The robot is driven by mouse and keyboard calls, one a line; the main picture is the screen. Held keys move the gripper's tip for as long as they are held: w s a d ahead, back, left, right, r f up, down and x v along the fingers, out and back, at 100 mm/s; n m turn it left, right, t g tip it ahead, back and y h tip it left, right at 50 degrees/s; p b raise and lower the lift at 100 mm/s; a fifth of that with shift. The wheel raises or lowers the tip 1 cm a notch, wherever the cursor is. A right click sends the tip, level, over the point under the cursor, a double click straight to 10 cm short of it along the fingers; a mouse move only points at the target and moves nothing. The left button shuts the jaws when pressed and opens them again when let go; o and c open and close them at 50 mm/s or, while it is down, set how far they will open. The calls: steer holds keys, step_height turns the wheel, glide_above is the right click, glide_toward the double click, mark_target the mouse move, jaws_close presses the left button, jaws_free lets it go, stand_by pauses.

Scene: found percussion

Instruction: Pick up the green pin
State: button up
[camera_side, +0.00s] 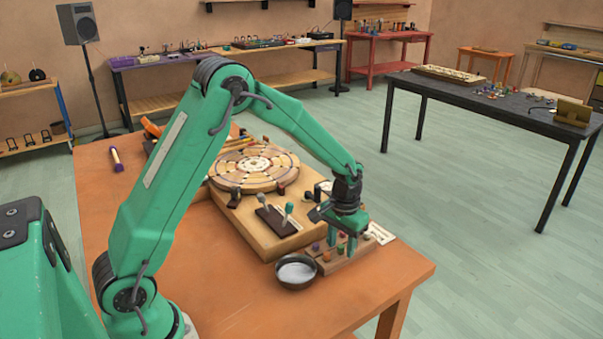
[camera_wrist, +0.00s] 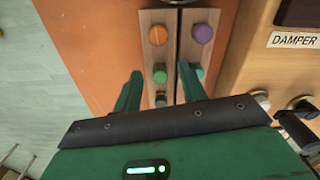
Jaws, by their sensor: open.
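The green pin (camera_wrist: 160,74) shows its round top in the wrist view, in a wooden pin block (camera_wrist: 146,58). My gripper (camera_wrist: 160,72) is open, with one green finger on either side of the pin in that view. The fingers look apart from it. In the side view my gripper (camera_side: 341,250) points down over the pin block (camera_side: 352,262) near the table's front right corner. I cannot make out the green pin there, among the green fingers.
An orange pin (camera_wrist: 158,35) and a purple pin (camera_wrist: 202,33) stand close by, with a dark pin behind. A dark bowl (camera_side: 296,271) sits left of the block. The wooden board with a round disc (camera_side: 255,164) lies behind. The orange table's front (camera_side: 225,290) is clear.

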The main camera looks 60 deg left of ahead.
mark_target(342, 247)
jaws_close()
steer(key=shift+r, duration=0.15)
stand_by(0.4)
steer(key=shift+r, duration=0.55)
steer(key=r, duration=0.3)
steer(key=shift+d+r, duration=0.1)
steer(key=shift+d, duration=0.1)
steer(key=s+d+r, duration=0.5)
steer(key=d+r, duration=0.1)
steer(key=d, duration=0.3)
steer(key=shift+s+d+r, duration=0.25)
steer(key=shift+s+d, duration=0.1)
steer(key=shift+s, duration=0.05)
